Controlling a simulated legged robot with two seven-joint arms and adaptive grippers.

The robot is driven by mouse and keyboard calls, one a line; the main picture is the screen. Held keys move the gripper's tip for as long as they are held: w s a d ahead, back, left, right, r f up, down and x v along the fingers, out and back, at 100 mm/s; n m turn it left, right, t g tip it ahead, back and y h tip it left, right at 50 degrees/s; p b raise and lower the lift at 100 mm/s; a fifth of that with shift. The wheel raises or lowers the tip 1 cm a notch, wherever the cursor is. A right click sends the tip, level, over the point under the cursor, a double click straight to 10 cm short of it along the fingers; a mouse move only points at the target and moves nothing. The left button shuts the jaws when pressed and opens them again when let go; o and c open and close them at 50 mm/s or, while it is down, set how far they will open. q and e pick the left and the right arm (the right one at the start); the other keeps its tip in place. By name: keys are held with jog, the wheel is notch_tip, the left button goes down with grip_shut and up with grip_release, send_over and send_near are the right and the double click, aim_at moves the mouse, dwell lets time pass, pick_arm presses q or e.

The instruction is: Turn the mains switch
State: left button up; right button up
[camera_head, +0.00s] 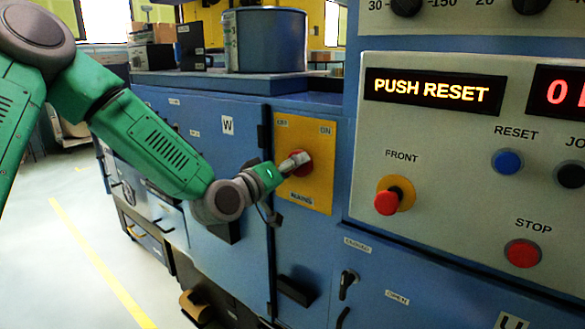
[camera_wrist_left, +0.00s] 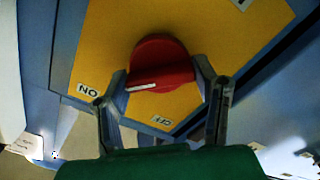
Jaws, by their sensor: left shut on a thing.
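The mains switch is a red knob (camera_head: 304,169) on a yellow plate (camera_head: 318,192) with OFF, ON and MAINS labels, on the blue machine. My left gripper (camera_head: 299,159) reaches it from the left and is shut on the knob. In the left wrist view, the fingers (camera_wrist_left: 163,82) stand on either side of the red knob (camera_wrist_left: 165,57). Its white pointer line lies on the side toward the ON label (camera_wrist_left: 88,91); the OFF label (camera_wrist_left: 161,121) is also in that view. My right gripper is not in view.
A panel to the right has a display (camera_head: 433,90) reading PUSH RESET, a blue RESET button (camera_head: 508,162), a red FRONT button (camera_head: 388,202) and a red STOP button (camera_head: 523,253). A black handle (camera_head: 348,283) sits below the plate. The floor (camera_head: 60,270) at left is clear.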

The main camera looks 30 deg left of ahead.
pick_arm(q)
jog(key=shift+s+f, duration=0.1)
jog(key=shift+f, duration=0.25)
jog(key=o, duration=1.2)
jog(key=shift+a+r, duration=0.1)
jog(key=shift+a, duration=0.05)
jog(key=s, duration=0.7)
jog(key=s+a, duration=0.1)
jog(key=s, duration=0.3)
jog(key=shift+s, duration=0.35)
